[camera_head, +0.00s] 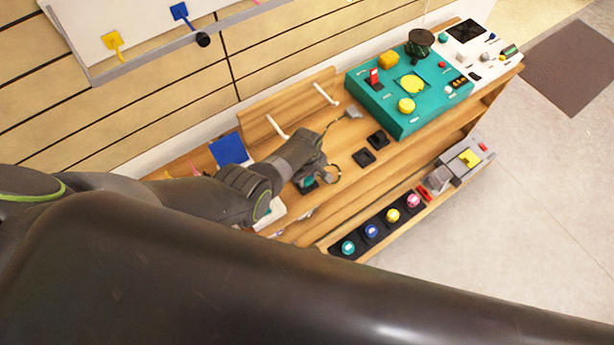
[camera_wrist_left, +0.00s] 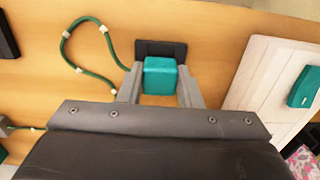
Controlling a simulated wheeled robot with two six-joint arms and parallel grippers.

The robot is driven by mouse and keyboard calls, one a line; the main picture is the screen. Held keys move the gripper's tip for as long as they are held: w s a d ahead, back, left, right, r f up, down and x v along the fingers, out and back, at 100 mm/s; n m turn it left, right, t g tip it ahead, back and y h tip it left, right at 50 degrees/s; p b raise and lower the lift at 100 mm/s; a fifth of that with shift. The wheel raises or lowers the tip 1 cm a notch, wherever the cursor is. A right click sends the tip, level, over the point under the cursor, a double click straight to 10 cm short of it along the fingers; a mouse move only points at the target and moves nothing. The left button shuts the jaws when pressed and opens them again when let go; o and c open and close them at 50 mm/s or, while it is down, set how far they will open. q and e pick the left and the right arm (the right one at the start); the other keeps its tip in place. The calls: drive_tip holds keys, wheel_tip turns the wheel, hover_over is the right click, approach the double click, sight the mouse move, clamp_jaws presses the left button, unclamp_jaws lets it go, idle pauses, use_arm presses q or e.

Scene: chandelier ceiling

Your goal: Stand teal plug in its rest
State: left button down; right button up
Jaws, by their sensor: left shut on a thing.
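The teal plug (camera_wrist_left: 160,72) is a small block between the two grey fingers of my left gripper (camera_wrist_left: 160,88), which is shut on it. A black rest (camera_wrist_left: 161,48) lies on the wooden bench just beyond the plug in the left wrist view. The plug overlaps its near edge there, and I cannot tell whether it is seated in it or above it. In the head view my left gripper (camera_head: 311,180) reaches down to the bench, and the teal plug (camera_head: 308,185) shows small beneath it. My right gripper is not in view.
A green cable (camera_wrist_left: 66,48) with white bands loops left of the plug. A white board (camera_wrist_left: 262,70) with a teal piece (camera_wrist_left: 305,87) lies right. Two black pads (camera_head: 364,157) and a teal control box (camera_head: 425,112) stand along the bench. A button strip (camera_head: 382,226) is below.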

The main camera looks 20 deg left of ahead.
use_arm(q)
drive_tip(key=shift+f, duration=0.1)
idle(0.3)
drive_tip(key=c, duration=0.9)
unclamp_jaws()
drive_tip(key=shift+c, duration=1.4)
drive_tip(key=shift+r+p, duration=4.45)
drive_tip(key=shift+r, duration=0.1)
drive_tip(key=shift+f, duration=0.1)
